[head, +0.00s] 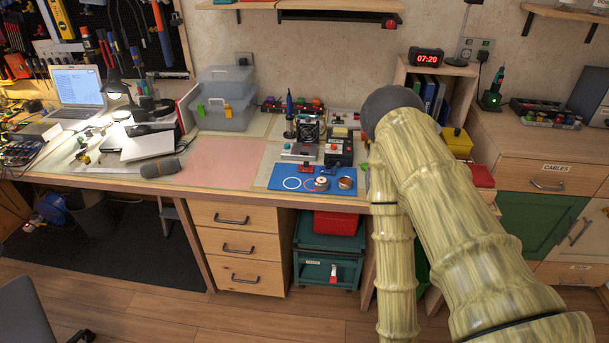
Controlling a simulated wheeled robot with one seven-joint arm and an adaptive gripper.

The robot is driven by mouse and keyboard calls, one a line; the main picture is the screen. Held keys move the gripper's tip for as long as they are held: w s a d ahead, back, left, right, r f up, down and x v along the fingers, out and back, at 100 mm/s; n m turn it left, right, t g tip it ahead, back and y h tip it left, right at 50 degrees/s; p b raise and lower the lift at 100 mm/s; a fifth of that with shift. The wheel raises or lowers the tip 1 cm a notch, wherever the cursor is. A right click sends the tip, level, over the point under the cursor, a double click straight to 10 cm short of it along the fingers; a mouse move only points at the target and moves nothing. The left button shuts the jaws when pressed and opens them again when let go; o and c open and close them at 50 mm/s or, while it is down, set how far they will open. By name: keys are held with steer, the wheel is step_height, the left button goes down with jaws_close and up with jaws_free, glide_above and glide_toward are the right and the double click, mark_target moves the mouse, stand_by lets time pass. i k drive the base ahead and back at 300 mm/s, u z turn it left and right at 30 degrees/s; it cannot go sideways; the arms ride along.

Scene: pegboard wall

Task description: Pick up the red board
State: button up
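A small red piece (306,169), which looks like the red board, lies at the back edge of the blue mat (285,172) on the workbench. It is too small for me to make out details. A black and red device stands just behind it to the right. My gripper is not in view. My arm rises at the right, bends at a dark joint and runs down out of the bottom of the picture.
A grey bench instrument (300,151) and a dark device (339,147) stand behind the mat. Rings and spools lie on it. A pink mat (222,162) to the left is clear. Drawers (236,243) and teal boxes (329,266) are below the bench.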

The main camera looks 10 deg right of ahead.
mark_target(304, 167)
steer(key=u, duration=1.6)
steer(key=i, duration=1.25)
steer(key=z, duration=2.1)
